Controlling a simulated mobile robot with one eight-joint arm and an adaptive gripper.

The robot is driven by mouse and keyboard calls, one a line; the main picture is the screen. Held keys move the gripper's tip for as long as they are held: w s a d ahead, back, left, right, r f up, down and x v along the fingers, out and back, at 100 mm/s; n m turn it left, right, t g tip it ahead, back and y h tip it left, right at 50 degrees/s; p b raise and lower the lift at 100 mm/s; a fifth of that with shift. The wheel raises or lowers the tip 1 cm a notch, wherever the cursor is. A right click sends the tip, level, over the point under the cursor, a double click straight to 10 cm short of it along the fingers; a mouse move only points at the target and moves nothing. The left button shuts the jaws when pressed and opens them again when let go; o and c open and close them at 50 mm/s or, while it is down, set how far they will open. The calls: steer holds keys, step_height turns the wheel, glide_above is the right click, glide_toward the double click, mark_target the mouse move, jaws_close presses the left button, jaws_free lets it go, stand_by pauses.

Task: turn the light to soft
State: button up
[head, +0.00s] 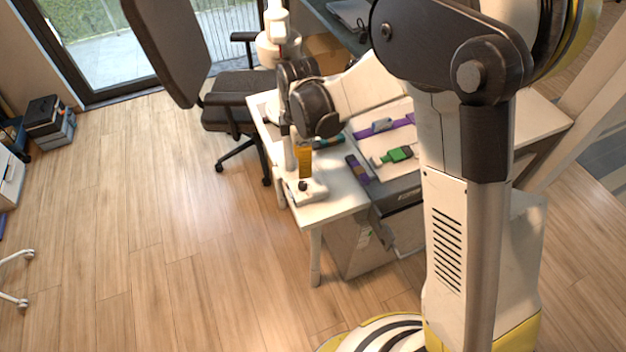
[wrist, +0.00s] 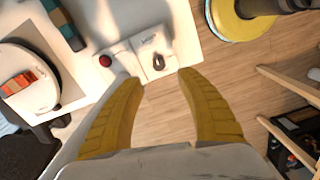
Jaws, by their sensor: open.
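A small white control box (head: 311,195) sits at the near left corner of the white table, with a dark knob (head: 303,186) on top. In the wrist view the box (wrist: 146,74) lies just beyond my fingertips, and its dark knob (wrist: 158,61) shows between and past them. Faint marks beside the knob are too small to read. A red button (wrist: 105,60) is to the left of the knob. My gripper (wrist: 159,77) is open and empty, with its two yellow fingers apart. In the head view my gripper (head: 305,160) appears as one yellow finger above the box.
In the wrist view a white round stand with an orange block (wrist: 20,82) is at the left. A dark office chair (head: 240,90) stands behind. Open wooden floor lies left.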

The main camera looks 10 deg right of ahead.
mark_target(303, 183)
step_height(303, 183, down, 10)
steer(key=b, duration=0.3)
steer(key=shift+w, duration=0.1)
steer(key=shift+c, duration=0.2)
jaws_close()
